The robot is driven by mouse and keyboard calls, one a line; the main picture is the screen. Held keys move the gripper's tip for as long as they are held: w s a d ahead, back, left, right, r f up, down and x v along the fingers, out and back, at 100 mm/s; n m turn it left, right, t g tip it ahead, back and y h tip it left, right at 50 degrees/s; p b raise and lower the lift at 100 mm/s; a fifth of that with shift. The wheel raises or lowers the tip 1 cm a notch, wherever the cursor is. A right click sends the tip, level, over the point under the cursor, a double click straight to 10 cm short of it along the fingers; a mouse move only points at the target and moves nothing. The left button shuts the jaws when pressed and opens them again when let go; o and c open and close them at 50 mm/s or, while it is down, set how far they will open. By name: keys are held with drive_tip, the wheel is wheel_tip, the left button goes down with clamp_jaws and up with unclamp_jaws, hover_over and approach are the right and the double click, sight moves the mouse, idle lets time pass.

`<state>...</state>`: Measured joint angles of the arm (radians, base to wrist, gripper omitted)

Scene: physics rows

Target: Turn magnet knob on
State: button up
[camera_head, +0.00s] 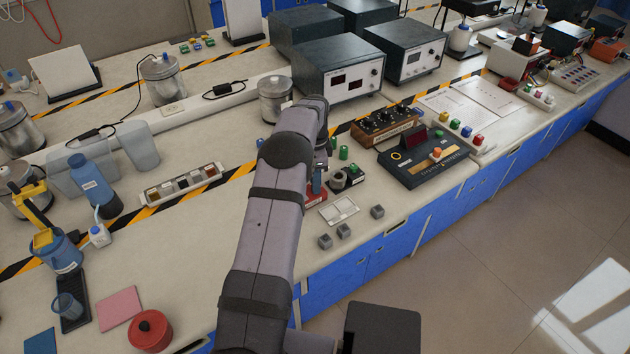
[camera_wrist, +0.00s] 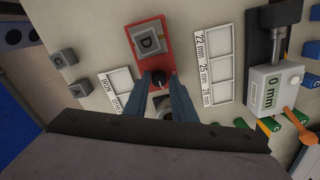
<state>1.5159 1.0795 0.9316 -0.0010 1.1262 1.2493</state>
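In the wrist view a small black knob (camera_wrist: 158,78) sits at the near end of a red base (camera_wrist: 157,57). A grey block marked D (camera_wrist: 149,41) is on the other end of that base. My gripper (camera_wrist: 160,82) points at the knob with its two blue-grey fingers apart, one on each side of it. A narrow gap seems to show beside the knob; contact cannot be told. In the head view my arm hides most of the red base (camera_head: 315,197) and the knob. The knob's on or off setting cannot be read.
White label trays (camera_wrist: 121,91) and (camera_wrist: 217,63) flank the red base. Grey lettered blocks (camera_wrist: 64,58) lie left, and a 0 mm gauge (camera_wrist: 272,91) stands right.

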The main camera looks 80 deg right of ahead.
idle(0.3)
drive_tip(key=shift+r+b, duration=0.95)
drive_tip(key=shift+r, duration=2.75)
